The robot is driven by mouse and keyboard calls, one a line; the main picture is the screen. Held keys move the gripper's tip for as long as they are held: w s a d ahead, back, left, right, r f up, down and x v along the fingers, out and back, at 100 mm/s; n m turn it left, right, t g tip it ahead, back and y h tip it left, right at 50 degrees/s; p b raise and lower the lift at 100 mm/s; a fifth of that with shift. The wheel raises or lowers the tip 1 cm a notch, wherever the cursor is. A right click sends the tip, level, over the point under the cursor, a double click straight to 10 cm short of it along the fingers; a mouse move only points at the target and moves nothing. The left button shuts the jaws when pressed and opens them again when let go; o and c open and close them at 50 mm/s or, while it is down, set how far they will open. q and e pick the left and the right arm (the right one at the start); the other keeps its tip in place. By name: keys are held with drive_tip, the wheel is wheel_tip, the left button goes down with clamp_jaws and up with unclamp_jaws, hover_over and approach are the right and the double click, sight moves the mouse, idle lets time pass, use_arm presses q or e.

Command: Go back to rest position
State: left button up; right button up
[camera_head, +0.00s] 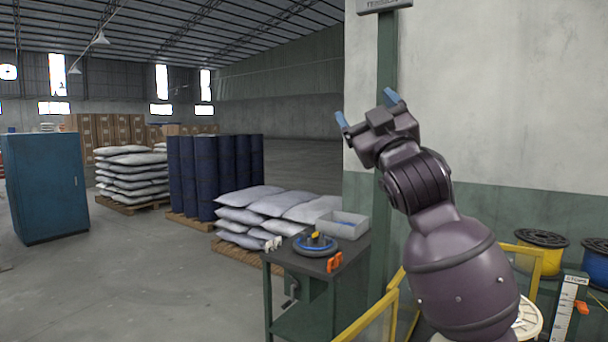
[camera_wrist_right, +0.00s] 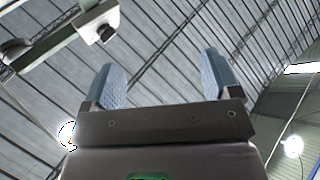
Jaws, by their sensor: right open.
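My right arm rises from the bottom right of the head view, and its gripper (camera_head: 367,107) is held high in front of the pale wall. Its two blue fingertips are spread apart with nothing between them. In the right wrist view the gripper (camera_wrist_right: 165,85) points up at the roof, open and empty. My left gripper is in neither view.
A dark workbench (camera_head: 300,262) stands below, carrying a grey bin (camera_head: 343,224), a round blue-rimmed device (camera_head: 315,244) and an orange clamp (camera_head: 334,262). Yellow guard rails (camera_head: 368,322) and a yellow spool (camera_head: 541,251) flank my arm. Open floor lies left.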

drive_tip(key=s+d+f+m+g+h, duration=0.2)
drive_tip(key=d+f, duration=0.1)
drive_tip(key=f, duration=1.1)
drive_tip(key=s+d+f+m+g+h, duration=0.1)
drive_tip(key=d+f+m, duration=0.15)
drive_tip(key=f, duration=1.15)
drive_tip(key=s+d+f+m+g+h, duration=0.15)
drive_tip(key=d+f, duration=0.25)
drive_tip(key=f, duration=1)
drive_tip(key=s+d+f+m+g+h, duration=0.1)
drive_tip(key=s+d+f+g+h, duration=0.1)
drive_tip(key=s+f, duration=1.2)
drive_tip(key=s+d+f+m+g+h, duration=0.2)
drive_tip(key=s+d+f+g, duration=0.3)
drive_tip(key=s+f, duration=1)
drive_tip(key=shift+d+f+g, duration=0.2)
drive_tip(key=shift+f+g, duration=0.05)
drive_tip(key=shift+g, duration=0.3)
